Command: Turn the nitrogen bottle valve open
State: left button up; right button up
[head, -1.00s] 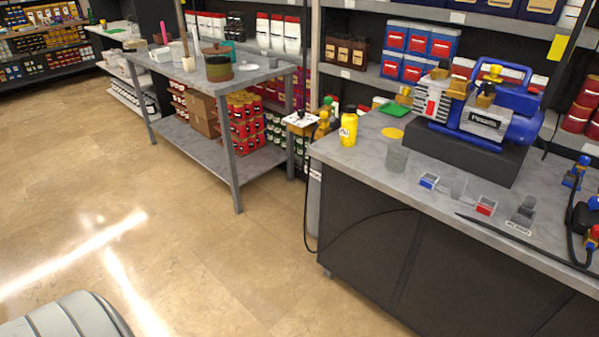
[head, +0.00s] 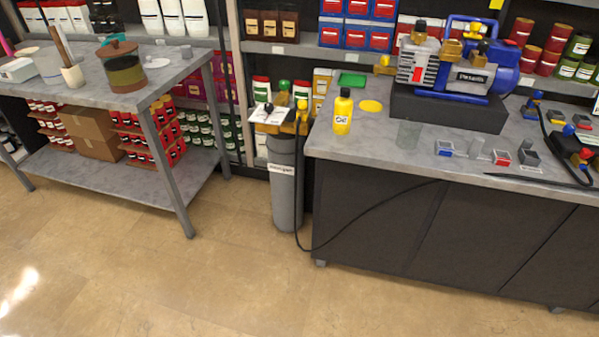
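The nitrogen bottle (head: 284,190) is a grey upright cylinder with a white label. It stands on the floor in the gap between the left table and the dark workbench. At its top are brass fittings (head: 301,117), a white gauge-like plate (head: 270,114) and a green knob (head: 284,86), which looks like the valve. Whether the valve is open or shut cannot be told. A black hose (head: 370,207) runs from the bottle down to the floor and up across the bench front. Neither of my grippers is in view.
The workbench (head: 330,146) carries a yellow oil bottle (head: 343,112), a blue vacuum pump (head: 455,62) on a dark block, and small trays. A grey table (head: 196,68) stands left. Stocked shelves are behind. The floor (head: 130,270) in front is clear.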

aim_at(285, 85)
jog(key=j, duration=0.3)
jog(key=i+l+u, duration=0.15)
jog(key=l, duration=0.3)
jog(key=i+l+u, duration=0.1)
jog(key=l, duration=0.4)
jog(key=i+l+u, duration=0.15)
jog(key=l, duration=0.3)
jog(key=l+u, duration=0.15)
jog(key=l, duration=0.35)
jog(key=i, duration=0.05)
